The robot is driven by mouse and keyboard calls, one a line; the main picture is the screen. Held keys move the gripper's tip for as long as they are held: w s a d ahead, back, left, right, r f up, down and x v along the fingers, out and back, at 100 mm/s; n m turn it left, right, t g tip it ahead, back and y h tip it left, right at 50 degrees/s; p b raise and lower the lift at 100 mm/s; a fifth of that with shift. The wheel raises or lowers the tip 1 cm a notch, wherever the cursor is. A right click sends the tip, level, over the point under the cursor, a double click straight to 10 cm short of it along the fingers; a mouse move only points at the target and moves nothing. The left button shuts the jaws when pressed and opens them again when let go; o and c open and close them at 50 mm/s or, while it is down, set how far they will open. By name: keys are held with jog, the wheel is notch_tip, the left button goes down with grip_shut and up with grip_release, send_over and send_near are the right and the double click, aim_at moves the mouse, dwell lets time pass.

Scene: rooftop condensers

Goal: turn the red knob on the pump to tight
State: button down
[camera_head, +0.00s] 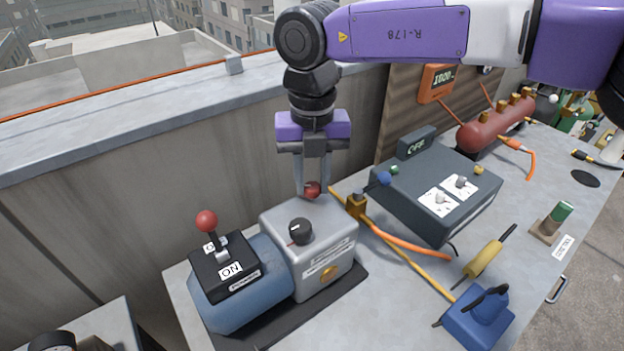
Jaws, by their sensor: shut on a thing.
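The pump stands at the front left of the bench in the head view. It has a blue motor body (230,309) and a grey metal box (328,247) on a dark base. The red knob (312,188) sits at the back edge of the grey box. My gripper (312,190) points down from above and is shut on the red knob, with a finger on each side of it. The fingers hide part of the knob, and I cannot read any tight mark near it.
A black knob (300,231) is on the box top, close to my gripper. A red-balled lever (207,221) rises at left. A brass fitting (356,205) with a yellow hose is just right. A grey control unit (436,190) stands further right. A parapet wall (130,200) runs behind.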

aim_at(312, 186)
jog(key=m, duration=0.4)
jog(key=shift+m+b, duration=0.3)
jog(key=m, duration=0.4)
jog(key=shift+b, duration=0.4)
jog(key=shift+m, duration=0.3)
jog(key=c, duration=1.1)
grip_release()
jog(key=shift+r, duration=0.15)
notch_tip(312, 186, up, 8)
jog(key=shift+f, duration=0.2)
